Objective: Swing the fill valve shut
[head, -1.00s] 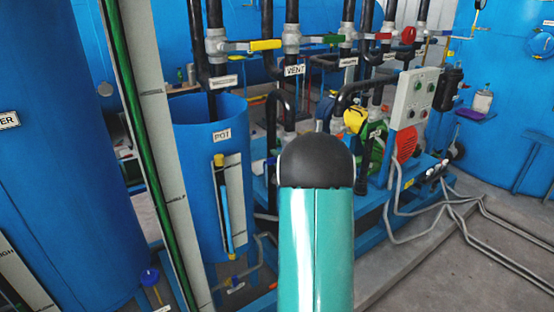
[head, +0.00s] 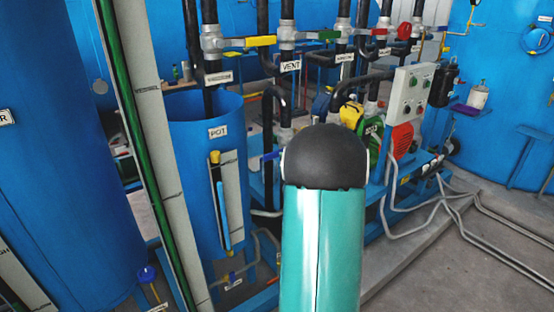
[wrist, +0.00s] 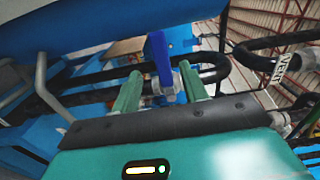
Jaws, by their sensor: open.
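In the wrist view, a blue valve lever (wrist: 158,56) stands up from a metal valve body on a dark pipe. I see no label on it, so I cannot confirm that it is the fill valve. My gripper (wrist: 160,90) is open, with two green fingers. The lever appears between and beyond the fingertips, with no clear contact. In the head view, a small blue lever (head: 271,156) shows just left of my arm's black joint, right of the blue pot. My arm hides the gripper there.
The blue pot (head: 204,110) stands left of my arm. Above are pipes with valves with yellow (head: 261,41), green and red handles, and a VENT label. A control box (head: 411,92) and pump are at right. In the wrist view, a curved black pipe (wrist: 240,50) is right of the fingers.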

